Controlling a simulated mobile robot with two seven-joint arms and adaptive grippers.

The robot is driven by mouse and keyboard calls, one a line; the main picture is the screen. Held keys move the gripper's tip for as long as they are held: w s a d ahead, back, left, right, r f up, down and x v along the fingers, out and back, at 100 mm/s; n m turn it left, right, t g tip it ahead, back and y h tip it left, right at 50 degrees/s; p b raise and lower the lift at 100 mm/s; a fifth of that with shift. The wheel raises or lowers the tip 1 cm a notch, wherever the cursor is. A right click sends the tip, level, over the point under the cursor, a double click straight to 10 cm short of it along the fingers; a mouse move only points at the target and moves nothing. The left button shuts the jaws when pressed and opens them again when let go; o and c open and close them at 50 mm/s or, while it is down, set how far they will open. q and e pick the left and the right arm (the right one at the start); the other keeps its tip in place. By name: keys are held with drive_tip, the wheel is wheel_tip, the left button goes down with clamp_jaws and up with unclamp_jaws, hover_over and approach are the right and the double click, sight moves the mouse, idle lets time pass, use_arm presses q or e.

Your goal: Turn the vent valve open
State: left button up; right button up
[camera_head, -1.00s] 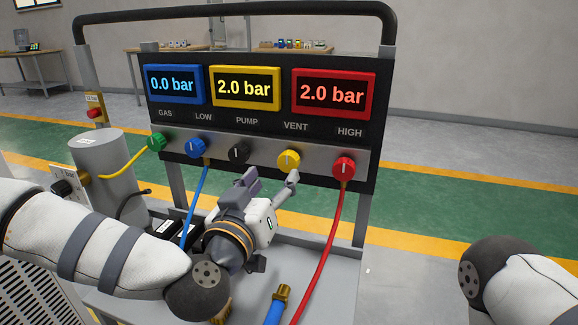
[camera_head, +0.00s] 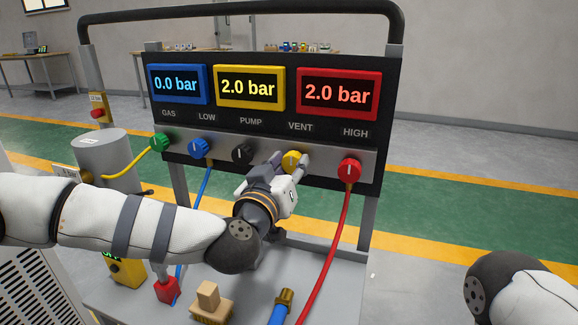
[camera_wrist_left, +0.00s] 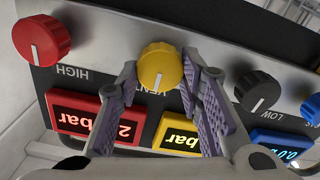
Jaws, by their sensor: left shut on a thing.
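The vent valve is a yellow knob (camera_head: 291,158) under the VENT label on the panel, between the black pump knob and the red high knob. In the left wrist view the yellow knob (camera_wrist_left: 158,62) sits between the two purple-padded fingers, its white mark pointing towards the partly hidden label. My left gripper (camera_head: 290,165) is at the knob, one finger on each side, and is shut on it. Its fingers also show in the left wrist view (camera_wrist_left: 160,78). Only part of my right arm shows at the lower right; its gripper is out of view.
The black pump knob (camera_head: 242,154) and red high knob (camera_head: 349,170) flank the valve. A red hose (camera_head: 330,250) hangs from the high knob. The displays read 0.0 bar on blue (camera_head: 177,84), 2.0 bar on yellow (camera_head: 249,88) and red (camera_head: 339,94). Loose items lie on the shelf below.

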use_arm(q)
drive_tip(key=shift+n, duration=0.3)
drive_tip(key=n, duration=0.7)
drive_tip(key=shift+a+f+n, duration=0.1)
drive_tip(key=shift+n, duration=0.2)
drive_tip(key=n, duration=0.4)
drive_tip(key=shift+f, duration=0.1)
drive_tip(key=n, duration=0.5)
drive_tip(key=shift+n+b, duration=0.3)
drive_tip(key=shift+b, duration=0.1)
use_arm(e)
drive_tip(key=shift+s+f, duration=0.4)
drive_tip(key=shift+f, duration=0.05)
use_arm(q)
drive_tip(key=o, duration=1.2)
drive_tip(key=shift+c, duration=0.2)
